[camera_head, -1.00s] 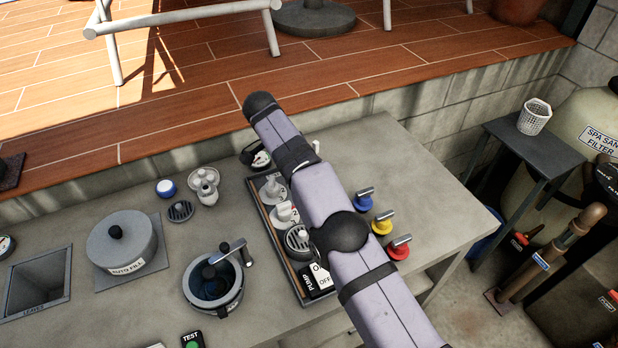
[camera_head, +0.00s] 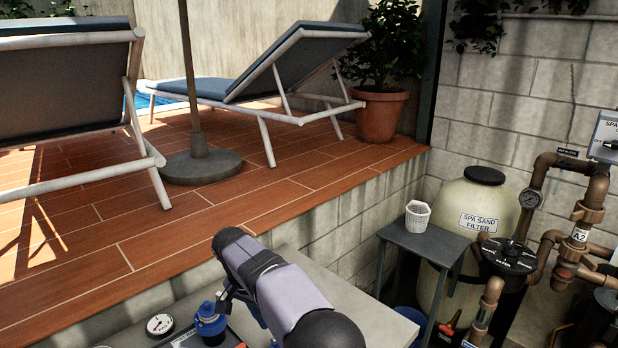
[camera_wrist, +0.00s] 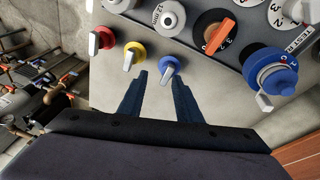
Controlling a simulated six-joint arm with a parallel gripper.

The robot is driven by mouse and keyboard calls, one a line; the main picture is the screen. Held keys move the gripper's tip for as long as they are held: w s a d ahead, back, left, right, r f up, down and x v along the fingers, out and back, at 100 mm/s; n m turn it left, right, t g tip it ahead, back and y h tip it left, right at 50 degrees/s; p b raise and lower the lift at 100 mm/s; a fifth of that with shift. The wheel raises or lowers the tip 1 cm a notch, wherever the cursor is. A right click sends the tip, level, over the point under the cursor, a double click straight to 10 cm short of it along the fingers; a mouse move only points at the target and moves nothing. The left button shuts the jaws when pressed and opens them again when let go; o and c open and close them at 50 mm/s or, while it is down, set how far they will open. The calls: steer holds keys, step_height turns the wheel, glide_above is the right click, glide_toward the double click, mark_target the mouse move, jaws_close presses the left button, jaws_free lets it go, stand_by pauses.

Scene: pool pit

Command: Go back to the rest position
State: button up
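My gripper (camera_wrist: 159,76) is open in the wrist view, its two dark blue fingers apart with nothing held between them. Its tips point toward the grey counter (camera_wrist: 110,95). A small blue valve handle (camera_wrist: 168,68) shows just beyond and between the fingertips; I cannot tell the height gap. In the head view, my arm rises over the front of the counter (camera_head: 345,305) and hides much of it. The fingers cannot be made out clearly there.
Yellow (camera_wrist: 133,54) and red (camera_wrist: 101,40) valves line the counter, beside an orange-pointer dial (camera_wrist: 214,34) and a large blue knob (camera_wrist: 270,75). A white basket (camera_head: 417,217) stands on a side table (camera_head: 425,246) near the spa sand filter (camera_head: 475,220). Brown pipes (camera_head: 540,190) stand at the right.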

steer(key=s+d+n+g+y, duration=0.1)
steer(key=s+d+n, duration=0.1)
steer(key=s+d, duration=0.45)
steer(key=s+d+n, duration=0.1)
steer(key=s+d, duration=0.2)
steer(key=d, duration=0.7)
steer(key=s+d+f+n, duration=0.1)
steer(key=s+d+f, duration=0.1)
steer(key=s, duration=0.6)
steer(key=s+d+f+n+y, duration=0.1)
steer(key=s+d+f+n, duration=0.1)
steer(key=s+d, duration=0.3)
steer(key=s+f, duration=0.1)
steer(key=s, duration=0.3)
steer(key=shift+s+d+y, duration=0.2)
steer(key=shift+d+y, duration=0.05)
steer(key=shift+y, duration=0.05)
